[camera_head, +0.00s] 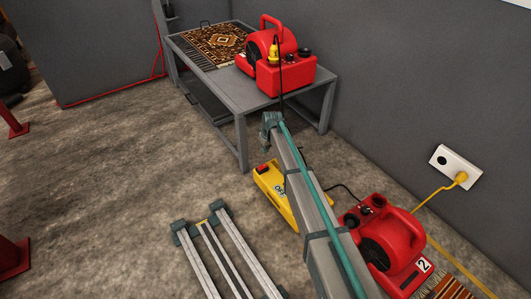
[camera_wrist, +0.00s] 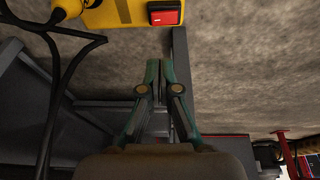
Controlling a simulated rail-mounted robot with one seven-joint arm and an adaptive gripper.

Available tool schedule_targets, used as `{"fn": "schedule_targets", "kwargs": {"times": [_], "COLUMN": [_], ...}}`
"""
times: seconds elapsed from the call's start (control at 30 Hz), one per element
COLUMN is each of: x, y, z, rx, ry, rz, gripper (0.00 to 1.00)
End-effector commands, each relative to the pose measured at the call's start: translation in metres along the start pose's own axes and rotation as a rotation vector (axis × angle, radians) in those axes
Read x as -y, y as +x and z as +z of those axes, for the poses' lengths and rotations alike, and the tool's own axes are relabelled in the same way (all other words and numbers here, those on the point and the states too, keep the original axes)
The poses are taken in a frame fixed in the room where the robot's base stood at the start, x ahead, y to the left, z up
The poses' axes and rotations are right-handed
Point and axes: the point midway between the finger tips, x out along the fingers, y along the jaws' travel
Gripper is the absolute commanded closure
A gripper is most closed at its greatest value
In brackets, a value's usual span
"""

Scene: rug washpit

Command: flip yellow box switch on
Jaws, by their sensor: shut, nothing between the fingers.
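The yellow box (camera_head: 270,186) lies on the floor by the table's front leg, partly hidden behind my arm in the head view. Its red rocker switch (camera_head: 264,168) is at the far end. In the wrist view the yellow box (camera_wrist: 118,14) is at the top edge, cut off by the frame, and the red switch (camera_wrist: 166,13) is in a dark frame. I cannot tell the switch's position. My gripper (camera_wrist: 155,64) is shut and empty. Its fingertips appear below the switch in the wrist picture, with a gap between, not touching it.
A grey table (camera_head: 325,84) holds a red blower (camera_head: 285,76) and a patterned rug (camera_head: 212,42). A second red blower (camera_head: 383,236) stands on the floor at right. A yellow cord runs from the white wall socket (camera_head: 455,168). Black cables (camera_wrist: 55,90) hang at left in the wrist view.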

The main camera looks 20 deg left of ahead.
Motion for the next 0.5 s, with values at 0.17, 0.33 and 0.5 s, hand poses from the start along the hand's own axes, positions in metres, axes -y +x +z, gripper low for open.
{"fn": "schedule_targets", "kwargs": {"times": [0.17,0.33,0.5], "x": [0.0,0.0,0.0], "y": [0.029,0.062,0.096], "z": [0.0,0.0,0.0], "rx": [0.0,0.002,0.0], "ry": [0.0,0.0,0.0], "rz": [0.0,-0.001,0.0], "gripper": [1.0,1.0,1.0]}}
